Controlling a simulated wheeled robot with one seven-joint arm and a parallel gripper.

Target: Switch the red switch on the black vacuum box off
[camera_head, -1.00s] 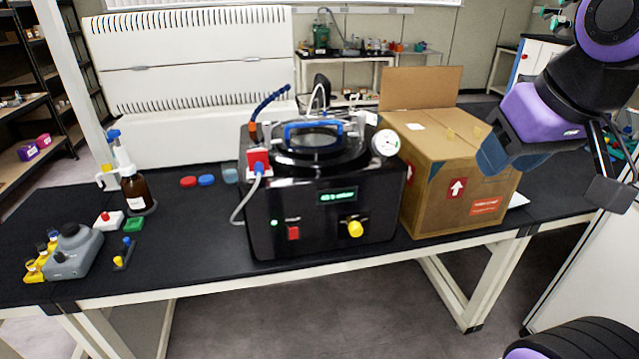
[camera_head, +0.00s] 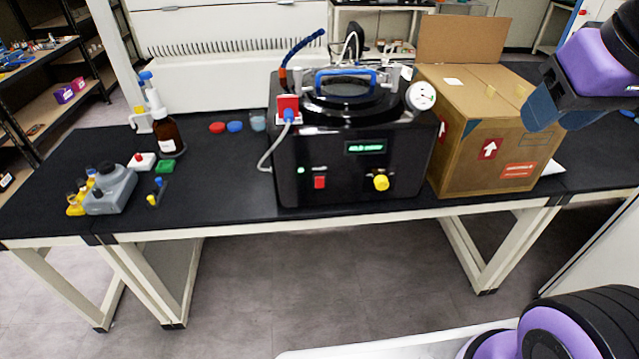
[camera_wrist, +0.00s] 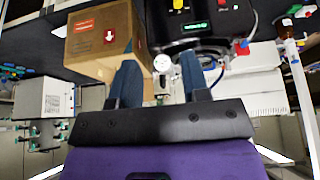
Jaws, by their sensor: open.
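The black vacuum box (camera_head: 345,180) stands on the dark bench. Its red switch (camera_head: 320,182) is on the lower left of the front face, left of a yellow knob (camera_head: 381,183) and below a lit green display (camera_head: 366,147). A small green light glows beside the switch. My gripper (camera_head: 545,108) is at the upper right of the head view, in front of the cardboard box and well apart from the switch. In the wrist view, upside down, my gripper (camera_wrist: 160,78) has its two fingers apart with nothing between them. The black box (camera_wrist: 195,22) shows beyond them.
A cardboard box (camera_head: 480,150) stands right beside the vacuum box. A brown bottle (camera_head: 166,135), a grey container (camera_head: 112,190) and small coloured items are on the left. The bench (camera_head: 225,185) is clear just left of the vacuum box, and the floor in front is open.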

